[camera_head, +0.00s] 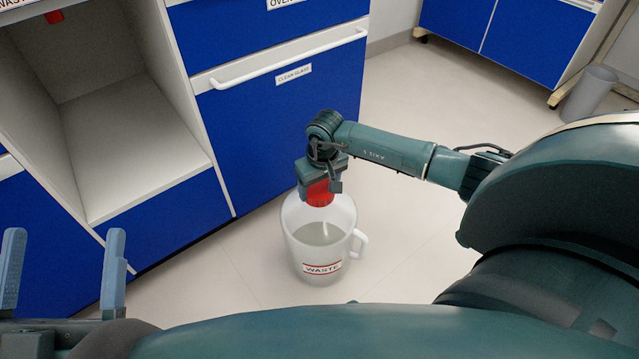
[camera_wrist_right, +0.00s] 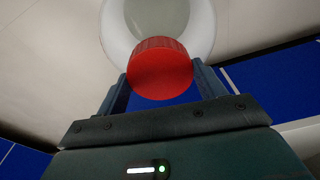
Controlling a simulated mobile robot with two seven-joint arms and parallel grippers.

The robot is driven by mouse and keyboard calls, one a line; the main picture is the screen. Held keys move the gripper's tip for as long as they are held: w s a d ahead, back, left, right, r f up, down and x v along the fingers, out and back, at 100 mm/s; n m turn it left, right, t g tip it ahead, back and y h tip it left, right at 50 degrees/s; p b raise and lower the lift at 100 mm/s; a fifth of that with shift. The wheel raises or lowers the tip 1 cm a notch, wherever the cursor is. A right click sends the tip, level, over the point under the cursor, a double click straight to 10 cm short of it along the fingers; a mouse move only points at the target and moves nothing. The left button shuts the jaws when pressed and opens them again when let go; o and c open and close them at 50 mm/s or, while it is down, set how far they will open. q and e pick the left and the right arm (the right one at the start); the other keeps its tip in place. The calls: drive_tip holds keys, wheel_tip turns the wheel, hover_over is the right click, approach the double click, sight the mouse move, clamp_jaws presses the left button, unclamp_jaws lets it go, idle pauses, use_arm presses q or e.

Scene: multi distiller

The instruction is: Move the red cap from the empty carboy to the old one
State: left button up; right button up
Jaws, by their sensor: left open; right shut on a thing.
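A translucent white carboy (camera_head: 303,250) labelled WASTE, with a side handle and greyish liquid inside, stands upright on the floor in the head view. The red cap (camera_head: 319,194) is at its top, under my right gripper (camera_head: 319,180). In the right wrist view the red cap (camera_wrist_right: 160,68) is between the two fingers, with the pale round carboy (camera_wrist_right: 116,28) beyond it. I cannot tell whether the cap touches the carboy's neck, which is hidden. My left gripper (camera_head: 64,236) is open and empty at the lower left. I see no second carboy.
A blue-fronted cabinet (camera_head: 285,125) stands behind the carboy. Left of it is an empty open compartment (camera_head: 135,160), with a small red piece (camera_head: 54,17) at its top. A grey bin (camera_head: 588,92) is at the upper right. The floor (camera_head: 420,95) around the carboy is clear.

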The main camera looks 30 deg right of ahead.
use_arm(q)
drive_tip(key=f, duration=0.3)
drive_tip(key=shift+w+d+f+g, duration=0.15)
drive_tip(key=shift+w+d+g, duration=0.1)
drive_tip(key=shift+g, duration=0.15)
use_arm(e)
drive_tip(key=shift+f, duration=0.4)
drive_tip(key=o, duration=1)
use_arm(q)
wheel_tip(320, 180, up, 6)
drive_tip(key=m+t+h, duration=0.1)
drive_tip(key=m+h, duration=0.1)
use_arm(e)
drive_tip(key=shift+r+p, duration=0.35)
drive_tip(key=shift+r, duration=0.2)
use_arm(q)
drive_tip(key=f+n+y+p, duration=0.1)
drive_tip(key=f+n+g+y+p, duration=0.1)
drive_tip(key=f+p, duration=0.1)
drive_tip(key=f+n+g+y+p, duration=0.1)
drive_tip(key=p, duration=0.1)
drive_tip(key=shift+s+a+f+n+y, duration=0.15)
drive_tip(key=shift+s+f+n+y, duration=0.15)
drive_tip(key=shift+s+y, duration=0.1)
use_arm(e)
drive_tip(key=r, duration=0.4)
drive_tip(key=s+r, duration=0.1)
drive_tip(key=r, duration=0.7)
drive_tip(key=shift+s+r, duration=0.3)
drive_tip(key=shift+r, duration=0.05)
